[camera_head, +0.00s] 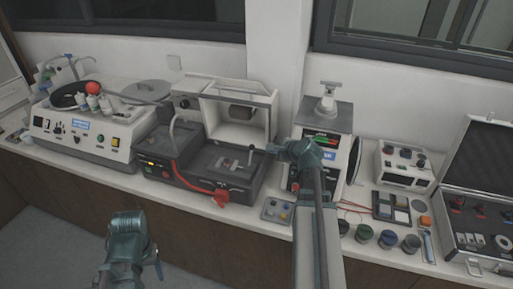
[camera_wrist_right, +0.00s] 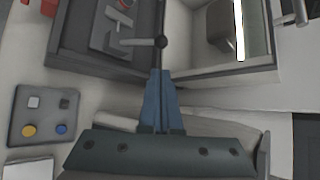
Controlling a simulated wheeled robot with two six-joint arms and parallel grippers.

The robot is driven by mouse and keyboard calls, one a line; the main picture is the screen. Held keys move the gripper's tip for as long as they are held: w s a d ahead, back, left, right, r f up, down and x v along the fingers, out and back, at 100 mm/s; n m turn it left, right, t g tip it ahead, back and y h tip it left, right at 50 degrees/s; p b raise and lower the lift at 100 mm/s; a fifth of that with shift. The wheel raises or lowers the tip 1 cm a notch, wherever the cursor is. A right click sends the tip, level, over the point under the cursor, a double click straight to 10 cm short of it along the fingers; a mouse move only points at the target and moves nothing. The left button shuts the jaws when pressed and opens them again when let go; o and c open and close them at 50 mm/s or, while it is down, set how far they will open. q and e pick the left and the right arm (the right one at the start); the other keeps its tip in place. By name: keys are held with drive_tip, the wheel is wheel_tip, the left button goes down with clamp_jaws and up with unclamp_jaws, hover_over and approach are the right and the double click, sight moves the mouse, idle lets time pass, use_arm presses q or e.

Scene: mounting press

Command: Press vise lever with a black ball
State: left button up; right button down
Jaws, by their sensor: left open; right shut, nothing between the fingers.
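The vise lever ends in a black ball (camera_head: 251,147) on the dark machine with the open light cover. In the right wrist view, the black ball (camera_wrist_right: 161,42) sits at the end of a thin grey lever (camera_wrist_right: 138,42). My right gripper (camera_head: 269,149) is shut and empty, beside the ball on its right in the head view. In the right wrist view, its blue fingertips (camera_wrist_right: 160,72) point toward the ball, with a small gap visible between them. My left gripper (camera_head: 158,266) is low at the left, in front of the bench, away from the lever; it is open.
A button panel (camera_head: 277,210) lies on the bench and also shows in the right wrist view (camera_wrist_right: 45,117). A red cable (camera_head: 220,196) hangs at the machine's front. A white-and-dark device (camera_head: 325,150) stands right of the machine. Several jars (camera_head: 388,239) stand at the bench front.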

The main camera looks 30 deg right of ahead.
idle(0.3)
drive_tip(key=b+x, duration=0.5)
drive_tip(key=x, duration=0.4)
drive_tip(key=shift+f, duration=0.2)
drive_tip(key=shift+w+f+b, duration=0.2)
drive_tip(key=shift+w+b, duration=0.1)
drive_tip(key=shift+w, duration=0.15)
drive_tip(key=shift+a, duration=0.1)
drive_tip(key=shift+s+a, duration=0.1)
drive_tip(key=shift+s, duration=0.05)
